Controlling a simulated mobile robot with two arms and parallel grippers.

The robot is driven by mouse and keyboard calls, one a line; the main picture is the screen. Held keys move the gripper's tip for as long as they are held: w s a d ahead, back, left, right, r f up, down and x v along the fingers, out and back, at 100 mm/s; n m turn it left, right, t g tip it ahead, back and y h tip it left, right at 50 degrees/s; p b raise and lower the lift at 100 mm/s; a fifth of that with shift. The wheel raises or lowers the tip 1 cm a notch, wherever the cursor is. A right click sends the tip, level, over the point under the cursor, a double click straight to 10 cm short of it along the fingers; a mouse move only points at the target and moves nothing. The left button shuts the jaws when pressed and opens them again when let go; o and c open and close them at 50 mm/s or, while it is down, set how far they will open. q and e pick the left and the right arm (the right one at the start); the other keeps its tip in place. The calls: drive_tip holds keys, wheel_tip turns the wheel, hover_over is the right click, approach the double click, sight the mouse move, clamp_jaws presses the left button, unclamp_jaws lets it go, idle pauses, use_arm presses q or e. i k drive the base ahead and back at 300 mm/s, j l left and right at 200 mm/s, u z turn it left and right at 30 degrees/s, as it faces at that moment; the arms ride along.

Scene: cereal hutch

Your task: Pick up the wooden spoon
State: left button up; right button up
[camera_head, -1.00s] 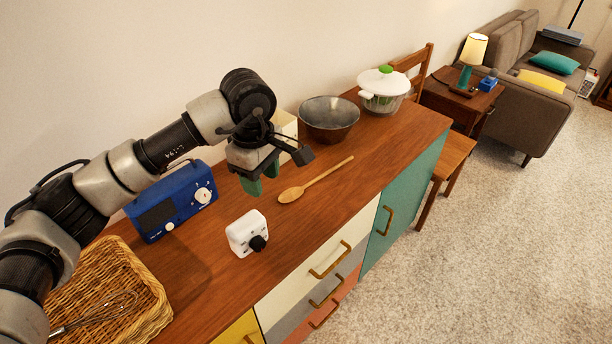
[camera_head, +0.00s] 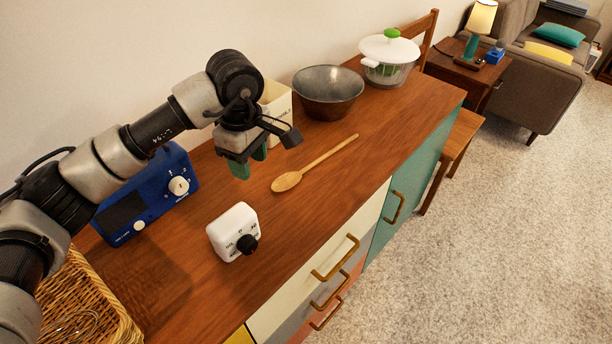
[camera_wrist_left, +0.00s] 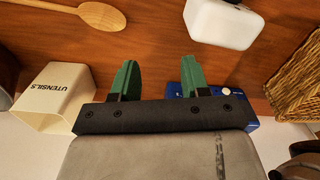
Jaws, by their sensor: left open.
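The wooden spoon (camera_head: 314,164) lies flat on the brown sideboard top (camera_head: 300,225), its bowl end toward my left gripper and its handle pointing to the back right. My left gripper (camera_head: 252,163) is above the sideboard, just left of the spoon's bowl, apart from it. Its green fingers are spread with nothing between them. In the left wrist view the spoon (camera_wrist_left: 97,16) is at the top left, outside the open fingers (camera_wrist_left: 156,78). My right gripper is not in view.
A white timer (camera_head: 233,232) stands in front of the gripper and a blue radio (camera_head: 145,200) to its left. A cream utensils box (camera_head: 277,101) is close behind it.

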sight(287, 181)
drive_tip(key=i+l+u, duration=0.1)
drive_tip(key=l, duration=0.4)
drive_tip(key=i+l+u, duration=0.1)
drive_tip(key=l, duration=0.4)
drive_tip(key=i+l+u, duration=0.1)
drive_tip(key=l, duration=0.45)
drive_tip(key=i+l+u, duration=0.1)
drive_tip(key=l, duration=0.4)
drive_tip(key=i+l+u, duration=0.15)
drive_tip(key=l, duration=0.4)
